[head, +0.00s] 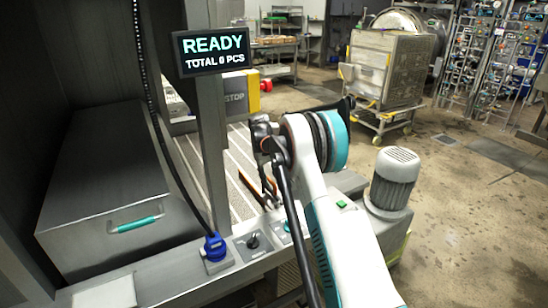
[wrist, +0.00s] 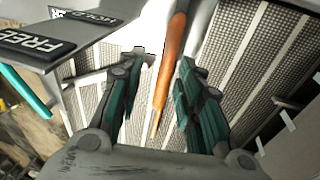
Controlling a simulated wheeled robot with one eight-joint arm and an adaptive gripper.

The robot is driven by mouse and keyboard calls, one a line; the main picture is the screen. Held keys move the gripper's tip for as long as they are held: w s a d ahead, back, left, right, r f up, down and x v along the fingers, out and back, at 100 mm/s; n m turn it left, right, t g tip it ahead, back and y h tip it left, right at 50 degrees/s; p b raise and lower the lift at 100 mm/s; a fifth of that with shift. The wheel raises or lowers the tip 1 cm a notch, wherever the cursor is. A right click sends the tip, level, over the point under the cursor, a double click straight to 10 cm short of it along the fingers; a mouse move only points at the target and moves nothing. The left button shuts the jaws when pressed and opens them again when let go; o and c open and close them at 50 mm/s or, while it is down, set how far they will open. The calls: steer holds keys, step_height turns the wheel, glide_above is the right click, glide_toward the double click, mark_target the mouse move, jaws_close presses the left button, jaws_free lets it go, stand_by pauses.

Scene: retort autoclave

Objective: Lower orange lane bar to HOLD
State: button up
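The orange lane bar (wrist: 170,68) runs lengthwise through the middle of the wrist view, between the two teal-padded fingers of my gripper (wrist: 161,62). The fingers are spread, with a gap showing on both sides of the bar. In the head view the orange bar (head: 249,188) slants beside my gripper (head: 268,184), partly hidden by it. In the wrist view a FREE label (wrist: 45,46) is readable on a grey plate, with a second, upside-down label (wrist: 92,17) behind it that seems to read HOLD.
A grey post carries a display (head: 211,52) reading READY, TOTAL 0 PCS. A ribbed conveyor belt (head: 235,150) lies behind the bar. A blue connector (head: 214,246) and black knob (head: 252,241) sit on the front rail. A grey motor (head: 393,178) stands at right.

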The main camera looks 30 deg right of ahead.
steer(key=shift+s+r+t+b, duration=0.7)
steer(key=shift+s+r+t, duration=0.45)
steer(key=shift+t, duration=0.35)
steer(key=s+p+v, duration=0.1)
steer(key=p+v, duration=0.4)
steer(key=v, duration=1)
steer(key=s+a+r+t+b, duration=0.1)
steer(key=s+a+r+b, duration=0.2)
steer(key=s+a+r, duration=0.2)
steer(key=s+a, duration=0.2)
steer(key=s, duration=0.2)
steer(key=shift+s+a+y+b, duration=0.2)
steer(key=shift+a+y+b, duration=0.1)
steer(key=s+a+r+t, duration=0.15)
steer(key=s+a, duration=0.25)
steer(key=s, duration=0.4)
steer(key=s+a+r, duration=0.2)
steer(key=s+a, duration=0.2)
steer(key=s, duration=0.4)
steer(key=s+a+f, duration=0.2)
steer(key=s, duration=0.4)
steer(key=s+a+f+y, duration=0.1)
steer(key=s+a+f, duration=0.1)
steer(key=s, duration=0.4)
steer(key=shift+s+a+f+t+y, duration=0.3)
steer(key=shift+s+a+f+t, duration=0.1)
steer(key=shift+f, duration=0.2)
